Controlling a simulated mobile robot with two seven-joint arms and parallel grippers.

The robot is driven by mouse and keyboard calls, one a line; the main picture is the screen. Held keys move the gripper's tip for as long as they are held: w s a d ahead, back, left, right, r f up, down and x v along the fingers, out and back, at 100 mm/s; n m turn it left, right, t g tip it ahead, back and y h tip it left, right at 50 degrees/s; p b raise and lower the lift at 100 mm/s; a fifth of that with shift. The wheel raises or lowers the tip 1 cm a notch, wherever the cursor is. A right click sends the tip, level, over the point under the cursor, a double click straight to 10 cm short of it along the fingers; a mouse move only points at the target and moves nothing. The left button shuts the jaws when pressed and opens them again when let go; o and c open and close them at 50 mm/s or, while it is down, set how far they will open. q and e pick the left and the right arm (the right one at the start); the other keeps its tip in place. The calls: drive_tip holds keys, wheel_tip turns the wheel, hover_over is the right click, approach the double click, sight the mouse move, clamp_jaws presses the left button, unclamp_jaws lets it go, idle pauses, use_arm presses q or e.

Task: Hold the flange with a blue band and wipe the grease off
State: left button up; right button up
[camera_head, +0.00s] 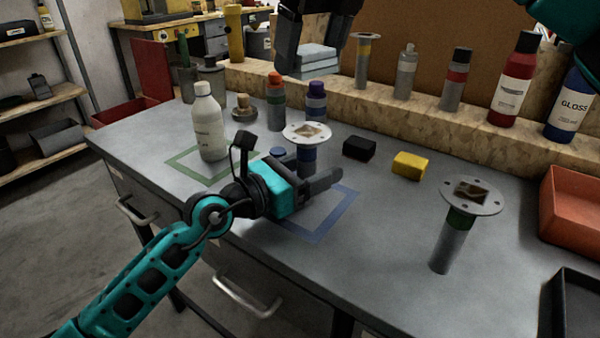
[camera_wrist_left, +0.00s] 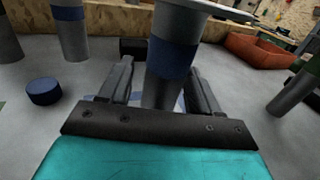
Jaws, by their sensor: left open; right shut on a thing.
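The flange with a blue band (camera_head: 307,155) stands upright on the bench, its pale round plate on top with a brownish patch in the middle. In the left wrist view its banded stem (camera_wrist_left: 172,60) rises between my left fingers. My left gripper (camera_head: 322,182) is open, low over the bench, with its fingers (camera_wrist_left: 161,75) on either side of the stem; contact cannot be told. My right gripper (camera_head: 318,40) is above the back of the bench, shut on a folded pale blue-grey cloth (camera_head: 316,58). Its fingertips are partly hidden.
A green-banded flange (camera_head: 455,225) stands at the right. A white bottle (camera_head: 209,125), orange-topped and purple-topped containers, a black block (camera_head: 359,149) and a yellow block (camera_head: 408,165) surround the work. Orange bin (camera_head: 575,205) is at the right edge.

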use_arm(q)
drive_tip(key=shift+d, duration=0.1)
clamp_jaws()
idle(0.8)
